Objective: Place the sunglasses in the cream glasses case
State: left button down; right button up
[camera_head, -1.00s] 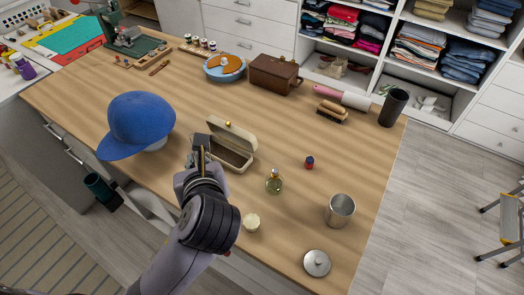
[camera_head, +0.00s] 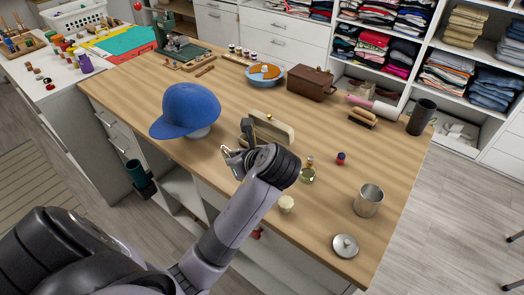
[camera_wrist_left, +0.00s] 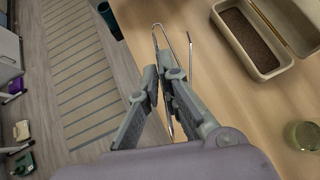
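The cream glasses case (camera_head: 273,128) stands open on the wooden table, lid raised, partly hidden by my left gripper in the head view. In the left wrist view the case (camera_wrist_left: 283,72) lies at upper right, with an empty-looking brown lining. My left gripper (camera_head: 240,150) is just in front and left of the case, near the table's front edge. Its fingers (camera_wrist_left: 163,92) are nearly closed on the sunglasses (camera_wrist_left: 186,75), whose thin metal parts stick out past the fingertips. Their lenses are not clearly visible. The sunglasses are apart from the case. My right gripper is not in view.
A blue cap (camera_head: 186,108) stands left of the case. A small green bottle (camera_head: 308,175) and a cream jar (camera_head: 286,204) are to its right and front. A metal cup (camera_head: 367,200) stands farther right.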

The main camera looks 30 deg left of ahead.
pick_arm(q)
jog(key=a+f, duration=0.1)
jog(key=a+n+g, duration=0.1)
jog(key=a+f+n+g, duration=0.1)
jog(key=shift+s+a+f, duration=0.35)
jog(key=shift+s+a+f+n+g, duration=0.2)
jog(key=shift+a+n+g, duration=0.1)
jog(key=shift+n+g, duration=0.1)
jog(key=w+b, duration=0.1)
jog(key=w, duration=0.6)
jog(key=shift+d, duration=0.2)
jog(key=w, duration=0.9)
jog(key=shift+w+d, duration=0.15)
jog(key=shift+d, duration=0.25)
jog(key=shift+w, duration=0.55)
jog(key=shift+f+p, duration=0.3)
jog(key=shift+f, duration=1.45)
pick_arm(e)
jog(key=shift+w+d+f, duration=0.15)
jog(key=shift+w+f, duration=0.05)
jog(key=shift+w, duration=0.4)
